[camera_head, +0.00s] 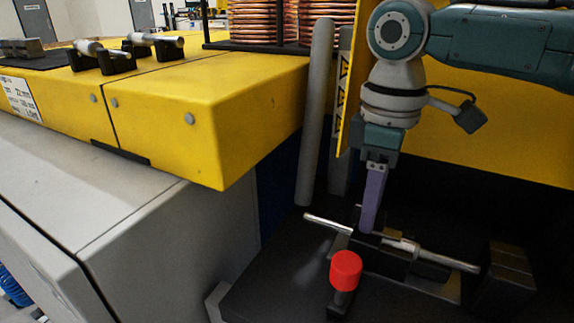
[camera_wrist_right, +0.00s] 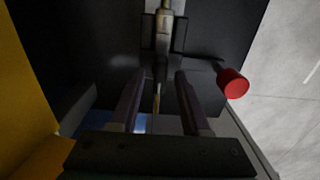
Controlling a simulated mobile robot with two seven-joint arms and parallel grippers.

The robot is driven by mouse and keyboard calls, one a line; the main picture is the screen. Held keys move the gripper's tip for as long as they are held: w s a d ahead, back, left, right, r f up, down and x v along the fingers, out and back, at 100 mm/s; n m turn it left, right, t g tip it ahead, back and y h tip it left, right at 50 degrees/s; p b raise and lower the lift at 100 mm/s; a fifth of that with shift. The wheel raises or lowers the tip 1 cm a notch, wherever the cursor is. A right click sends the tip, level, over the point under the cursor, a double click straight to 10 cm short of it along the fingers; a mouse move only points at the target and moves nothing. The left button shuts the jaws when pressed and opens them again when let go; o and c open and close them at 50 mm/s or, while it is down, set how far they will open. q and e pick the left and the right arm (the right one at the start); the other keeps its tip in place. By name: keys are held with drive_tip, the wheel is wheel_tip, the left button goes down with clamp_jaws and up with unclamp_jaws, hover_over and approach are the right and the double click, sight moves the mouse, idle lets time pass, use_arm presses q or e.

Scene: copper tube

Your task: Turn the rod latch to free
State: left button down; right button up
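The rod latch (camera_head: 402,245) is a silver rod in a dark mount on the black surface at the lower right. A thin silver bar (camera_head: 328,223) sticks out at its left end. In the right wrist view the latch (camera_wrist_right: 163,35) is at the top centre. My right gripper (camera_head: 368,230) points down just behind the latch, close to the bar. In the right wrist view its two fingers (camera_wrist_right: 163,80) are apart, with a thin light piece showing in the gap below the latch. I cannot tell whether they touch it. My left gripper is not in view.
A red knob (camera_head: 345,268) stands in front of the latch and shows right of the fingers in the wrist view (camera_wrist_right: 234,83). A yellow housing (camera_head: 215,120) rises at left. A grey post (camera_head: 314,115) stands behind. Dark blocks (camera_head: 508,275) are at right.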

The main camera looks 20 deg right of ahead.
clamp_jaws()
idle(0.3)
